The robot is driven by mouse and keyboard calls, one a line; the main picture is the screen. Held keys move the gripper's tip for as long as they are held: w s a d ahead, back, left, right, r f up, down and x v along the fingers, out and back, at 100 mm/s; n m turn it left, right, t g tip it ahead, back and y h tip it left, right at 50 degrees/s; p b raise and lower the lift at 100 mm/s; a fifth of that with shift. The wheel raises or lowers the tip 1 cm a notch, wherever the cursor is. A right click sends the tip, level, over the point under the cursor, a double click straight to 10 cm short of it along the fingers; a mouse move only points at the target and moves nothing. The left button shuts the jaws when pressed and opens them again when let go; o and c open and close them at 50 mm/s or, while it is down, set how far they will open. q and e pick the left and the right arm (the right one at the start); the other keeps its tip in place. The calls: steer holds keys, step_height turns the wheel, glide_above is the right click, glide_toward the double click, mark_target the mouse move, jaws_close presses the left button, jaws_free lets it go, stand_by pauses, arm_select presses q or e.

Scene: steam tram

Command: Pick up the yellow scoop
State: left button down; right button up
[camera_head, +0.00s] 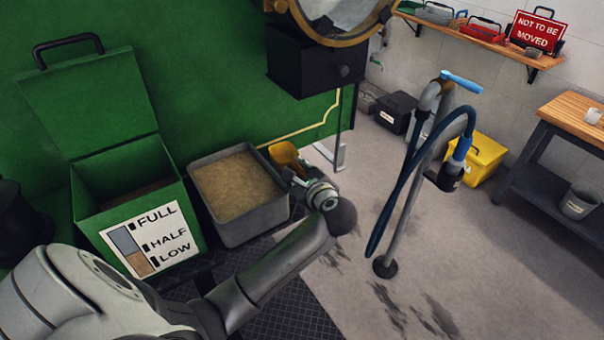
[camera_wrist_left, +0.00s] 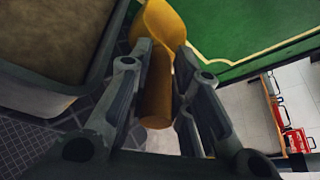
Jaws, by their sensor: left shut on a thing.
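The yellow scoop (camera_head: 285,154) is at the right side of the grey sand bin in the head view, partly hidden behind my left wrist. In the left wrist view the scoop's handle (camera_wrist_left: 157,92) lies between the two fingers, and its bowl (camera_wrist_left: 163,28) points away. My left gripper (camera_wrist_left: 160,85) is shut on the handle. In the head view the left gripper (camera_head: 299,177) is small and partly covered by its own wrist. I cannot tell whether the scoop touches anything below it. My right gripper is not in view.
The grey bin (camera_head: 241,232) full of sand stands left of the scoop. An open green box (camera_head: 109,215) with a level label is further left. A standpipe with a blue hose (camera_head: 411,150) rises on the right. Open floor (camera_head: 460,250) lies around it.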

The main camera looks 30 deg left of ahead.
arm_select(q)
steer(key=s+d+r, duration=0.3)
steer(key=s+r, duration=0.1)
steer(key=s, duration=0.4)
steer(key=shift+d, duration=0.35)
